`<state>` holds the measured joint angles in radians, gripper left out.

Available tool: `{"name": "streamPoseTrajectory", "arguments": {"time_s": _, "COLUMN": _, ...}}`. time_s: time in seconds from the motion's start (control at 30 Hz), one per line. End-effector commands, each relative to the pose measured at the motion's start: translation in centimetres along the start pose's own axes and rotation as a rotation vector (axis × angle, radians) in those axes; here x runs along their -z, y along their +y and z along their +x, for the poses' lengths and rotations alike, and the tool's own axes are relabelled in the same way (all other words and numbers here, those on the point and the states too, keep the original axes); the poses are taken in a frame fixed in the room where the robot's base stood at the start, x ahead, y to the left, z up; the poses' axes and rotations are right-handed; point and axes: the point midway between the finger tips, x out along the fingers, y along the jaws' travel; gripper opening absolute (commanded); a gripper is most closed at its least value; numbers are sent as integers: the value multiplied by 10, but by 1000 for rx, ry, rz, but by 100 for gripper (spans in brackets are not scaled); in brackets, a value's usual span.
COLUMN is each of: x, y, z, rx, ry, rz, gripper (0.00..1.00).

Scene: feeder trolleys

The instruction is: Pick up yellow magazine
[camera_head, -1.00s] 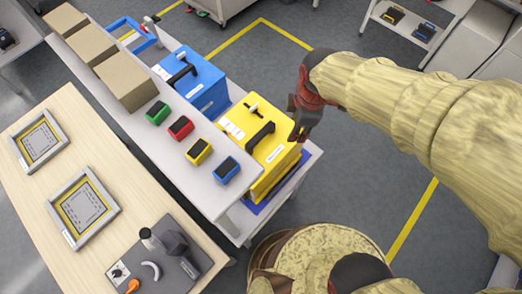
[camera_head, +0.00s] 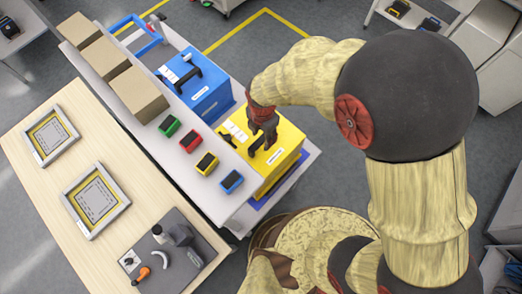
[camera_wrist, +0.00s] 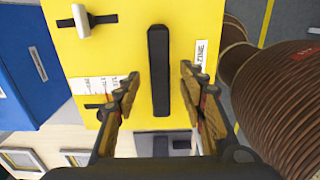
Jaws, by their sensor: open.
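The yellow magazine (camera_head: 284,162) is a box with a black bar handle on its top, standing on the lower deck of the trolley at its right end. My gripper (camera_head: 264,140) is above its top, at the handle. In the wrist view, the black handle (camera_wrist: 158,75) runs lengthwise between the two open fingers of my gripper (camera_wrist: 158,88), with a gap on each side. White labels and a silver latch (camera_wrist: 82,20) show on the yellow top (camera_wrist: 115,50). In the head view my gripper partly hides the handle.
The blue magazine (camera_head: 210,98) stands beside the yellow one, farther back. A shelf (camera_head: 150,135) along the trolley carries cardboard boxes (camera_head: 138,92) and several small coloured bins (camera_head: 207,163). A wooden table (camera_head: 50,185) with frames is at the left.

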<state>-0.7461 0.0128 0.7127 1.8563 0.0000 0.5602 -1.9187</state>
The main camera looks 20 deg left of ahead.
Motion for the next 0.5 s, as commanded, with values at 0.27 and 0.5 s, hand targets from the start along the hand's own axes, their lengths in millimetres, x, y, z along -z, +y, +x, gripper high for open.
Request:
{"name": "streamPoseTrajectory", "arguments": {"time_s": 0.27, "x": 0, "y": 0, "z": 22, "rx": 0, "ry": 0, "rz": 1, "gripper": 41}}
{"name": "streamPoseTrajectory", "arguments": {"time_s": 0.5, "x": 0, "y": 0, "z": 22, "rx": 0, "ry": 0, "rz": 1, "gripper": 38}}
